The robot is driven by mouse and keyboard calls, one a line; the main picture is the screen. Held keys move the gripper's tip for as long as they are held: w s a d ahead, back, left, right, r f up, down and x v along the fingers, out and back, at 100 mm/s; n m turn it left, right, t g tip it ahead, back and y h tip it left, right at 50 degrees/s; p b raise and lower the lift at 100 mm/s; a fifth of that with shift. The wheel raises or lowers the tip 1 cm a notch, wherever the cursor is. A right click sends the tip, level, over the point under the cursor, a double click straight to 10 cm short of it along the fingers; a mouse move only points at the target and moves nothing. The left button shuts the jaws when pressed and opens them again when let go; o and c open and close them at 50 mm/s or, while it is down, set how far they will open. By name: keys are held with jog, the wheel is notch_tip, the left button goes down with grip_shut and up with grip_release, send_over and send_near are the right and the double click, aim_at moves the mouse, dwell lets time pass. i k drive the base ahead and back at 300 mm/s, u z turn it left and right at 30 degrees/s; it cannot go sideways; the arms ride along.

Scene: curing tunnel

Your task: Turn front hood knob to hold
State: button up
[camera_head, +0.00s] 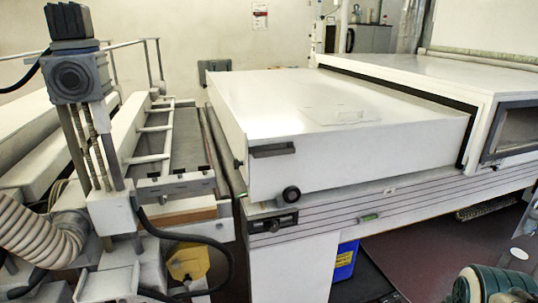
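A dark handle (272,150) is fixed higher on the same face, to the left. The knob is small here, and I cannot read its setting or any marking around it. My gripper is not in view, so nothing of mine is seen touching the knob.
A dark control strip (272,222) lies below the hood on the white, striped machine body (330,222). On the left stands a railed conveyor with a ribbed hose (35,232) and black cable. A blue box (345,260) is under the machine. Dark floor shows lower right.

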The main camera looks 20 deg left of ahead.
aim_at(236, 163)
jog(key=i, duration=0.9)
jog(key=u, duration=0.15)
